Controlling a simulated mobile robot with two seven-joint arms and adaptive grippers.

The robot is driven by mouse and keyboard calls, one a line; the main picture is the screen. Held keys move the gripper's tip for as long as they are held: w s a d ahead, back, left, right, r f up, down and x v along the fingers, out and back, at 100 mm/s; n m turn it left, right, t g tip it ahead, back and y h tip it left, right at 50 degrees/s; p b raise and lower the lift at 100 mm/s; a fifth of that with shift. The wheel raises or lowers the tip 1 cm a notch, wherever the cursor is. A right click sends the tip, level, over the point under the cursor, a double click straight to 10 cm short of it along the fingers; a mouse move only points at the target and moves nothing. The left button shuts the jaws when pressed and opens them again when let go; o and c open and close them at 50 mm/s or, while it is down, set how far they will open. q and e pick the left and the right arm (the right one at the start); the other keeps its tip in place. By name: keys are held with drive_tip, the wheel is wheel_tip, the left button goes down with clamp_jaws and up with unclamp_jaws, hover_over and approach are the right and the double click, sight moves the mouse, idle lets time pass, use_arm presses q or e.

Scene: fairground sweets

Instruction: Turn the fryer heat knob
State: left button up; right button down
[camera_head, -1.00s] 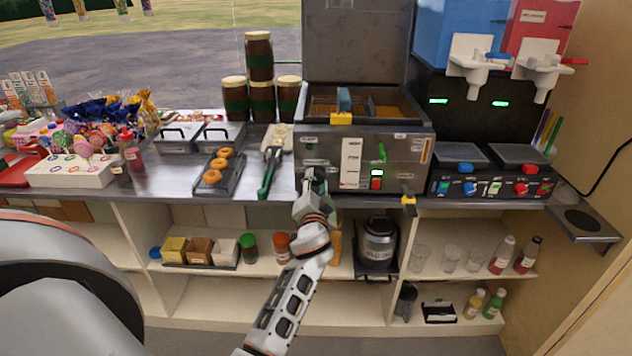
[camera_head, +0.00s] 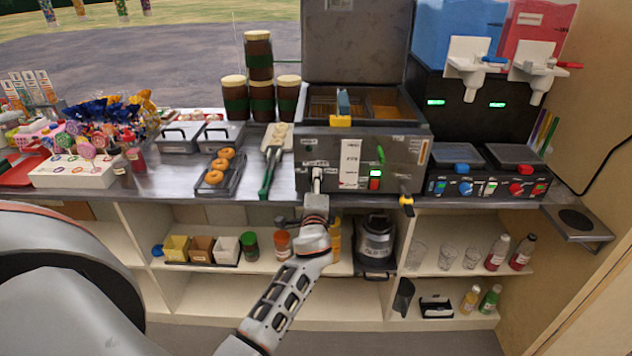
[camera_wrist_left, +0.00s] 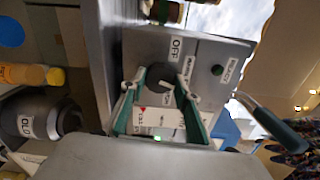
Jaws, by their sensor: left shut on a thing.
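The fryer (camera_head: 335,180) is a grey box with its lid raised, standing on the counter. Its dark round heat knob (camera_wrist_left: 158,92) shows in the left wrist view, on the grey front panel near a label reading OFF. My left gripper (camera_wrist_left: 160,98) has its teal-edged fingers on either side of the knob and is shut on it. In the head view my left gripper (camera_head: 317,184) reaches up to the lower left of the fryer front and hides the knob. The knob's exact setting cannot be read. My right gripper is not in view.
A yellow-handled tap (camera_head: 406,199) juts from the fryer's right. A doughnut tray (camera_head: 232,176) and green-handled tongs (camera_head: 268,172) lie left. A metal canister (camera_head: 376,240) stands below.

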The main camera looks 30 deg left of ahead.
use_arm(q)
drive_tip(key=shift+r+m, duration=0.1)
drive_tip(key=shift+m, duration=0.4)
drive_tip(key=o, duration=1.1)
drive_tip(key=shift+w, duration=0.1)
drive_tip(key=v, duration=1.2)
